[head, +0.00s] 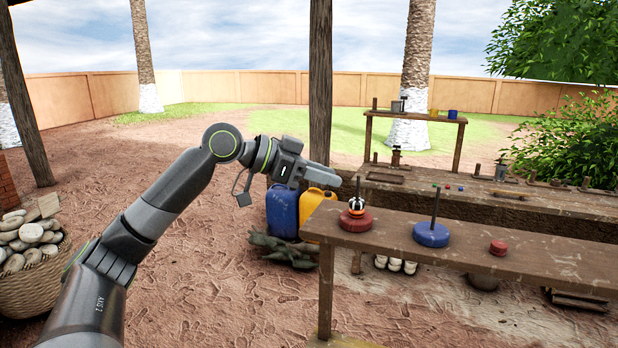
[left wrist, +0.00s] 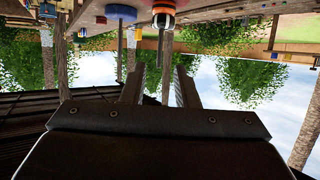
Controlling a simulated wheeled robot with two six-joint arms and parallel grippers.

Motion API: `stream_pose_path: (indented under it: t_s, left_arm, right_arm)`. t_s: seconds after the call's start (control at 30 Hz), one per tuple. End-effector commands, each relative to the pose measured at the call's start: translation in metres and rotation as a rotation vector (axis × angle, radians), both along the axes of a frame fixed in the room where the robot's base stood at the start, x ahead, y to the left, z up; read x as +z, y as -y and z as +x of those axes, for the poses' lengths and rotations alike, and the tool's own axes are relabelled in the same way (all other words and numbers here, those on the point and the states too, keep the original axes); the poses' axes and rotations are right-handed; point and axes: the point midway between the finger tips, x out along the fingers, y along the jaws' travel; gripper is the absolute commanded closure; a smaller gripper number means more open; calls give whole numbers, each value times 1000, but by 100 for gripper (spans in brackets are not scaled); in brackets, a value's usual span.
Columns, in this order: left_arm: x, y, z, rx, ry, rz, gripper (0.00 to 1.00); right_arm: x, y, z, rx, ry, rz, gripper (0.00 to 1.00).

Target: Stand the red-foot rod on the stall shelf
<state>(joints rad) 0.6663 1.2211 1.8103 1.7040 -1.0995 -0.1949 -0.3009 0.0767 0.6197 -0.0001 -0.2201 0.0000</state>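The red-foot rod (head: 355,221) stands upright on the near wooden table, its wide red foot near the left end. In the left wrist view, which is upside down, the striped piece (left wrist: 163,18) and the thin rod show in line with the gap between my fingers. My left gripper (head: 338,178) is open and empty, close to the rod's upper part; its fingers also show in the left wrist view (left wrist: 160,75). The raised stall shelf (head: 415,117) stands at the back. My right gripper is not in view.
A blue-foot rod (head: 431,235) and a small red cylinder (head: 498,248) stand to the right on the near table (head: 460,251). A blue cup (head: 452,114) and other vessels stand on the shelf. Small items lie on the lower bench (head: 500,201) behind.

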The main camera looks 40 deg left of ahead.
Motion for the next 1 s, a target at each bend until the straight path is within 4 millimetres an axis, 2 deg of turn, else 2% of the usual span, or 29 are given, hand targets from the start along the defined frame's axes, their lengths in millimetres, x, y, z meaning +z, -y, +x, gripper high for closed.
stream_pose_path:
  t_s: [0.1, 0.33, 1.0]
  left_arm:
    - [2, -10, -9, 4, -1, 3, 73]
    - [9, -17, -19, 1, 0, 0, 73]
    - [11, -18, -21, 0, -1, -1, 73]
  right_arm:
    - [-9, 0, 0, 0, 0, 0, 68]
    - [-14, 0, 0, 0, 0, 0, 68]
    - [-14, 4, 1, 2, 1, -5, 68]
